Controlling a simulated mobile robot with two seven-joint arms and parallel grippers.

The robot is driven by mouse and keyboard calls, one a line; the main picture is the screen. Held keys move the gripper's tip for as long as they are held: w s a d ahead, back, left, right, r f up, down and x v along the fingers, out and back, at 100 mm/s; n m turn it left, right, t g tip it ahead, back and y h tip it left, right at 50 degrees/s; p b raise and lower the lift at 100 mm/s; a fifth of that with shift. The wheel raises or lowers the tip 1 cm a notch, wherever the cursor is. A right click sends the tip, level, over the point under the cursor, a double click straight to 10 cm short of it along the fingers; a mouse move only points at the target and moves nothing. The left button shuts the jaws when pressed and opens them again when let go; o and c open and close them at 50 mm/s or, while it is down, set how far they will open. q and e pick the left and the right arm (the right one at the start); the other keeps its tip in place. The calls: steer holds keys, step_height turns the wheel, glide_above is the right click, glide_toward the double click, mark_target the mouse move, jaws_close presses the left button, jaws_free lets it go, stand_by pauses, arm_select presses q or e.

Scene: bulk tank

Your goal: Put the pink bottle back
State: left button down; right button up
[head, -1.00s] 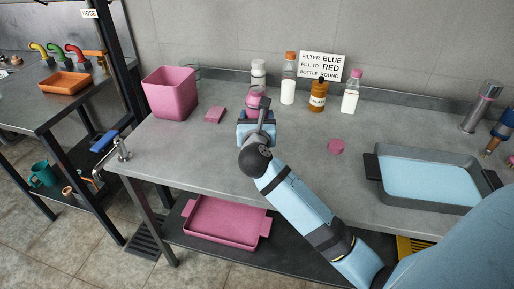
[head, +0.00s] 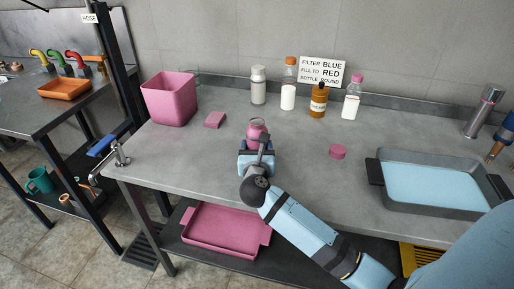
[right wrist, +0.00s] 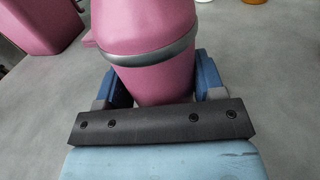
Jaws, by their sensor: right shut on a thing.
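My right gripper (head: 256,152) is over the middle of the grey bench. It is shut on a pink bottle (head: 257,130), which stands out beyond the fingers on the far side. In the right wrist view the pink bottle (right wrist: 150,60) has a grey band around it and sits between the two blue fingers of the gripper (right wrist: 160,88). Its lower end is hidden behind the dark gripper bar, and I cannot tell whether it touches the bench. My left gripper is not in view.
At the back stand a grey-capped bottle (head: 258,86), an orange-capped bottle (head: 288,92), a brown bottle (head: 318,101), a pink-capped bottle (head: 351,102) and a sign (head: 322,71). A pink bin (head: 170,100), pink block (head: 214,119), pink disc (head: 337,152) and blue-filled tray (head: 436,184) surround clear bench.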

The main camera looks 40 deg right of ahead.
steer(key=o, duration=1)
steer(key=shift+f, duration=0.1)
steer(key=shift+c, duration=0.2)
